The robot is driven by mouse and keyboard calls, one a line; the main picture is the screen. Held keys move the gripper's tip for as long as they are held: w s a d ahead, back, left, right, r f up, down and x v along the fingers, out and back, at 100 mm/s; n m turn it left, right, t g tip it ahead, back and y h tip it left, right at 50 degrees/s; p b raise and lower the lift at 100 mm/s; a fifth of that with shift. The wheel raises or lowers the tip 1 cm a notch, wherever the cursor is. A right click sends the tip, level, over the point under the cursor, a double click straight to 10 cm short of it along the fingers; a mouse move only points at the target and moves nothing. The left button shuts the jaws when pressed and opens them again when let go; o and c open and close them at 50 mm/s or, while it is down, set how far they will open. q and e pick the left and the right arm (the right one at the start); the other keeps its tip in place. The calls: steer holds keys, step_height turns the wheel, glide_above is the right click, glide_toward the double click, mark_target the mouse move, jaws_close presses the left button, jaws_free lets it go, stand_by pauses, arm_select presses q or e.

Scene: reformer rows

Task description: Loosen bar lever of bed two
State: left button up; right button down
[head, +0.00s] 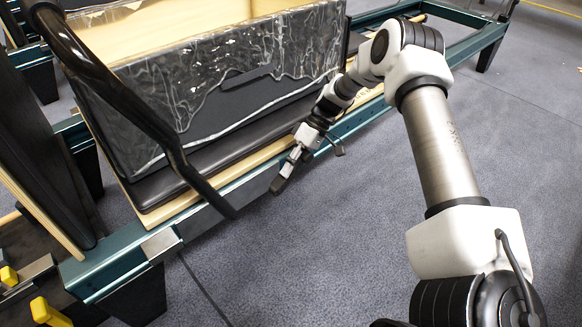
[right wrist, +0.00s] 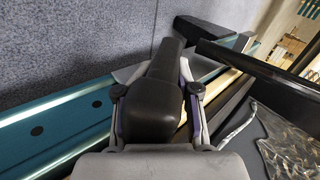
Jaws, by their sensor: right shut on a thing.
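The bed (head: 196,205) has a teal rail, a wooden edge and a dark pad. Its black bent bar (head: 135,105) comes down across the left and ends near the rail; the bar also shows in the right wrist view (right wrist: 258,68). My right gripper (head: 291,163) is beside the rail, to the right of the bar's lower end. In the right wrist view, the gripper's two fingers close around the black bar lever (right wrist: 155,92), one on each side. The lever's black end (head: 278,185) shows past the fingers in the head view. My left gripper is out of view.
A small dark fitting (head: 339,149) sticks out from the rail to the right. Yellow-handled parts (head: 45,312) are at lower left. The grey floor (head: 310,250) in front is open.

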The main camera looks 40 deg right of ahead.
steer(key=shift+s+d+f, duration=0.1)
steer(key=shift+s+f, duration=0.1)
steer(key=shift+f, duration=0.25)
stand_by(0.3)
steer(key=c, duration=1.1)
jaws_free()
steer(key=shift+f, duration=0.1)
steer(key=shift+d+f, duration=0.1)
steer(key=shift+d, duration=0.05)
steer(key=shift+r, duration=0.2)
steer(key=shift+w, duration=0.1)
steer(key=shift+p+v, duration=0.45)
steer(key=shift+v, duration=0.75)
steer(key=d+r, duration=0.3)
steer(key=d, duration=0.3)
steer(key=shift+w+p, duration=0.2)
steer(key=shift+p, duration=0.25)
